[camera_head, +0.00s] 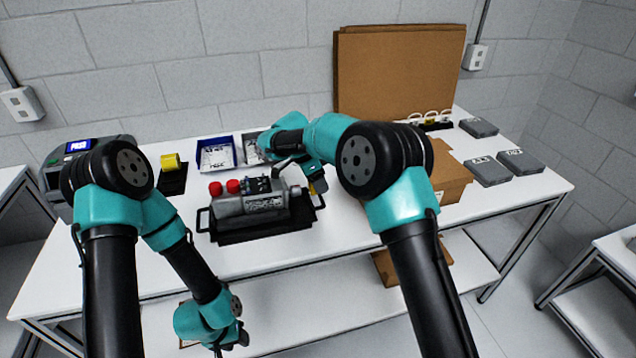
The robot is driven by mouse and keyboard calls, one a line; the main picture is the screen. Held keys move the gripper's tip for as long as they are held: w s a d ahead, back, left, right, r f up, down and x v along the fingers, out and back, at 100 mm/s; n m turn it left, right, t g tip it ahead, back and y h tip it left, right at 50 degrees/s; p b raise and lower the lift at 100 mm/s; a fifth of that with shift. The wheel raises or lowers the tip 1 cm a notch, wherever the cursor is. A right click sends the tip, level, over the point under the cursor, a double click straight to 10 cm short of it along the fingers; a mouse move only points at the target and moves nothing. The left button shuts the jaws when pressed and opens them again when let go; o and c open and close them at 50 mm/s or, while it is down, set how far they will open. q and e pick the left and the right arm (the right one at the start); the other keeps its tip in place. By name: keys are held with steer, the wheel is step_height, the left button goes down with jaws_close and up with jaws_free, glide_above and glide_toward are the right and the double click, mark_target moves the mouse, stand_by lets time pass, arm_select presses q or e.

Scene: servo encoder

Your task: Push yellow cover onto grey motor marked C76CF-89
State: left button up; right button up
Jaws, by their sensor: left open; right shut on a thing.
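The grey motor (262,203) lies in a black tray (262,235) with handles in the middle of the white table. It has a label whose marking is too small to read, and two red caps (233,187) show at its left end. My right gripper (311,183) is at the motor's right end, mostly hidden behind its own wrist. It is shut on a yellow piece, apparently the yellow cover (320,186), of which only a small part shows. I cannot tell whether the cover touches the motor. My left gripper (230,346) is open and low, in front of the table edge.
A yellow roll on a black stand (172,182), a blue bin (215,155) and a label printer (52,180) stand left and behind. A cardboard box (452,180) and several dark grey boxes (490,171) are at right. The front left table is clear.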

steer(key=shift+d+f, duration=0.75)
steer(key=shift+f, duration=0.1)
stand_by(0.9)
steer(key=shift+g+y, duration=0.3)
steer(key=shift+y, duration=0.2)
steer(key=shift+w+d, duration=0.1)
steer(key=shift+d, duration=0.05)
stand_by(0.4)
stand_by(0.4)
steer(key=shift+d, duration=0.35)
stand_by(1.4)
